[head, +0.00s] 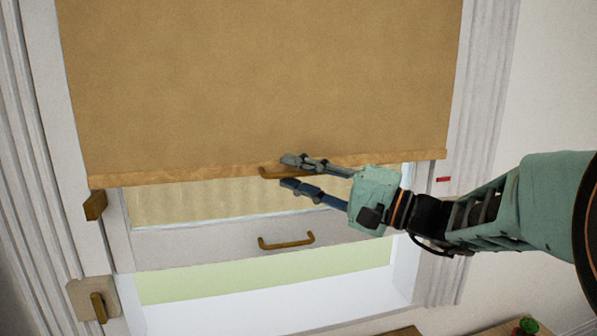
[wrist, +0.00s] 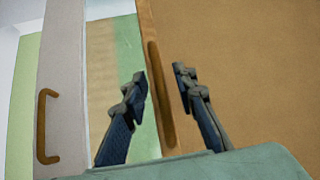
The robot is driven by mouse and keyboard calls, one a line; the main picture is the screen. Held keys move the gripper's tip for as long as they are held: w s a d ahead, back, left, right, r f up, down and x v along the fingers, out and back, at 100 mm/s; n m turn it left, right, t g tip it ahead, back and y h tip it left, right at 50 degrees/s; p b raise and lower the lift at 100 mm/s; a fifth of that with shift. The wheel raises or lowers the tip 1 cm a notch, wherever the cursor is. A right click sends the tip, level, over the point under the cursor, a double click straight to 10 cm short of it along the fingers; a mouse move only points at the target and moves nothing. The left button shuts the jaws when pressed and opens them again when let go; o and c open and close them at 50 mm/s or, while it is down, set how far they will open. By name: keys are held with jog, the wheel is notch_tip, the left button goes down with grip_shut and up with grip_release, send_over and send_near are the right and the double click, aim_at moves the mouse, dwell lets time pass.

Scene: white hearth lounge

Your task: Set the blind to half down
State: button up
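The tan roller blind (head: 260,80) covers the upper part of the window in the head view. Its wooden bottom bar (head: 200,172) hangs slightly tilted in the picture, its right end a little above a small red mark (head: 443,179) on the right frame. A wooden pull (head: 268,173) sits near the middle of the bar. My gripper (head: 291,172) is open, with one finger above the pull and one below. In the wrist view the pull (wrist: 161,95) lies between the open fingers (wrist: 160,78), with gaps visible on both sides. Part of the pull is hidden by a finger in the head view.
Below the blind, the window sash (head: 200,246) carries a brown handle (head: 287,242). A brown block (head: 95,205) and a latch (head: 98,306) are on the left frame. A small plant (head: 527,325) stands at the lower right.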

jog(key=shift+c, duration=0.2)
grip_shut()
jog(key=shift+f, duration=0.1)
notch_tip(320, 180, down, 9)
jog(key=b, duration=0.8)
jog(key=shift+b, duration=0.4)
jog(key=shift+r, duration=0.2)
jog(key=shift+o, duration=0.2)
grip_release()
